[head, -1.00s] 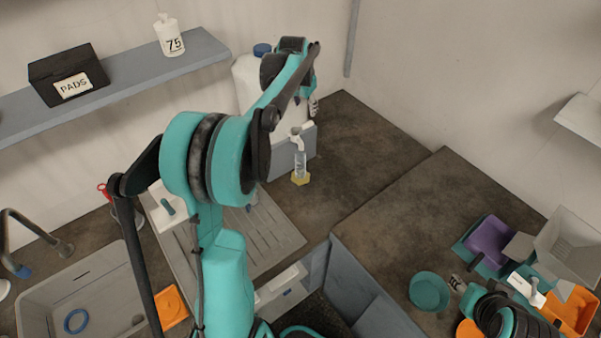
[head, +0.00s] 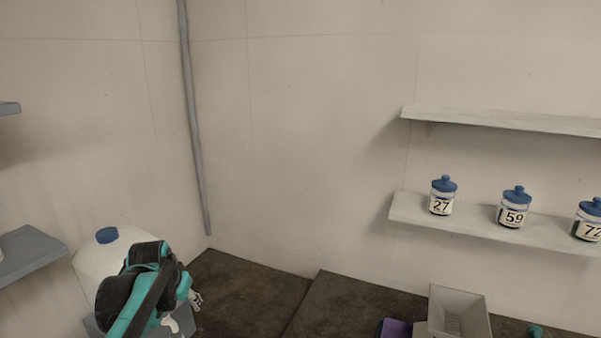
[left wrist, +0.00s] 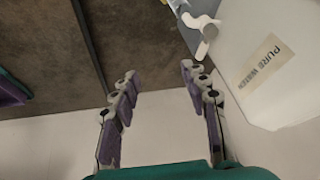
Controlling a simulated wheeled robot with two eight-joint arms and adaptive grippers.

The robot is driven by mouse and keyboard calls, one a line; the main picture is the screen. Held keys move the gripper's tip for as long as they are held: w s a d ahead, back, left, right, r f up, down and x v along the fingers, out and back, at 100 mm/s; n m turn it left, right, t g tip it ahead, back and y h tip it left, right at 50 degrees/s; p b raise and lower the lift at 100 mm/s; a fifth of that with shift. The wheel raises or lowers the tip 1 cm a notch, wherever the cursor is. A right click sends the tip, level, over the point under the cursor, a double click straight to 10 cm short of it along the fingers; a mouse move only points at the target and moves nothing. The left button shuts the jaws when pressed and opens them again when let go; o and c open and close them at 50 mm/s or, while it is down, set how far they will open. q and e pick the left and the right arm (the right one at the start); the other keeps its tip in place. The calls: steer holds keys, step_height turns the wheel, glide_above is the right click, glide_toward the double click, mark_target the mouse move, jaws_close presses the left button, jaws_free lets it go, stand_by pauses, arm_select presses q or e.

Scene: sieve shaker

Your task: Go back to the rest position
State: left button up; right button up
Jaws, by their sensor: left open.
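My left gripper (head: 195,299) shows at the lower left of the head view, beside the white water container (head: 95,262) with a blue cap. In the left wrist view the gripper (left wrist: 159,77) is open, its two purple-padded fingers apart with nothing between them. The labelled container (left wrist: 285,60) stands to the right of the fingers there, with a white tap (left wrist: 203,27) near its top left. My right gripper is not in view.
A brown counter (head: 255,290) runs along the wall. A grey hopper-like bin (head: 455,312) and a purple tray (head: 394,328) sit at the bottom.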

arm_select(q)
steer(key=s+d+f+b, duration=0.1)
steer(key=s+d+f, duration=0.3)
steer(key=s, duration=0.3)
steer(key=s+d+f+t+b, duration=0.1)
steer(key=s+d+f+b, duration=0.1)
steer(key=s+d+f, duration=0.2)
steer(key=s+d+f+n+h+b, duration=0.1)
steer(key=s+d+f, duration=0.3)
steer(key=s, duration=0.6)
steer(key=shift+s+d+f+t, duration=0.15)
steer(key=shift+s+f+t, duration=0.15)
steer(key=shift+s, duration=0.1)
